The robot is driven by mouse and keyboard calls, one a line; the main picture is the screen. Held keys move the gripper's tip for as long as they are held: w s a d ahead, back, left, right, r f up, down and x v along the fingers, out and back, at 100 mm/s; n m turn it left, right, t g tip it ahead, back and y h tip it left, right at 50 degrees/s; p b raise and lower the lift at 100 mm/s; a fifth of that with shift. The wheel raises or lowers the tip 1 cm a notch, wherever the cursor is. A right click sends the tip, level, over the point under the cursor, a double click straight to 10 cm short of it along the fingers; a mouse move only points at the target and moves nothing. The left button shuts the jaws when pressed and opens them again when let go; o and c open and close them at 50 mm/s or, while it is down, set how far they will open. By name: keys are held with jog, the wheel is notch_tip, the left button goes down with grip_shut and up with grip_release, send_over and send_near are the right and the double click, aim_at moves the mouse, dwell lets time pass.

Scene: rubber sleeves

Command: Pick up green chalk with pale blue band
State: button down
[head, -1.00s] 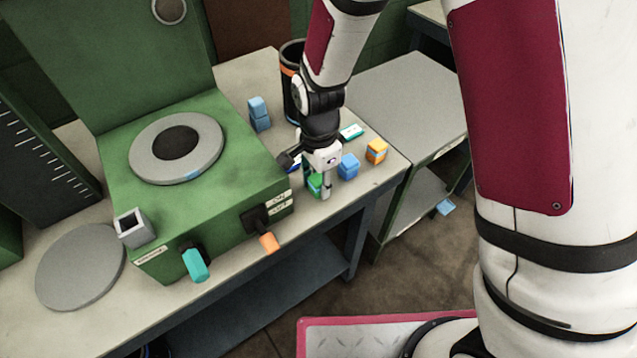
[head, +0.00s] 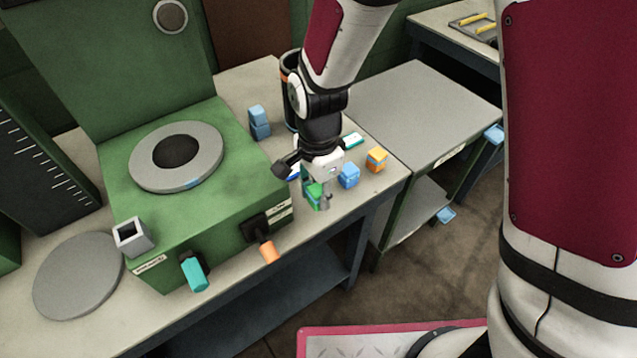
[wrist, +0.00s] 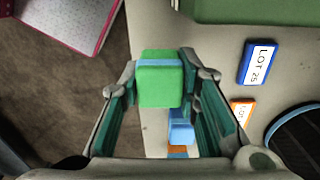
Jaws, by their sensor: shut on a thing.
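The green chalk with a pale blue band (wrist: 160,85) is a small block between the two fingers of my gripper (wrist: 160,90) in the wrist view. The fingers are shut on it. In the head view my gripper (head: 316,190) is at the table's front edge, right of the green machine, and the green chalk (head: 313,192) shows between its fingers, partly hidden by them. From these views I cannot tell whether the chalk touches the table.
A blue block (head: 348,175) and an orange block (head: 376,159) stand close to the right of my gripper. Stacked blue blocks (head: 259,122) and a dark cup (head: 290,85) are behind. The green machine (head: 215,215) is close on the left. A grey side table (head: 420,105) is clear.

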jog(key=s+r, duration=0.1)
jog(key=s, duration=1.1)
jog(key=shift+s+a+p, duration=0.15)
jog(key=shift+s+p, duration=0.2)
jog(key=shift+p, duration=0.1)
jog(key=shift+r, duration=0.1)
jog(key=c, duration=2.1)
grip_release()
jog(key=shift+c, duration=0.2)
jog(key=shift+w, duration=0.1)
jog(key=shift+c, duration=0.5)
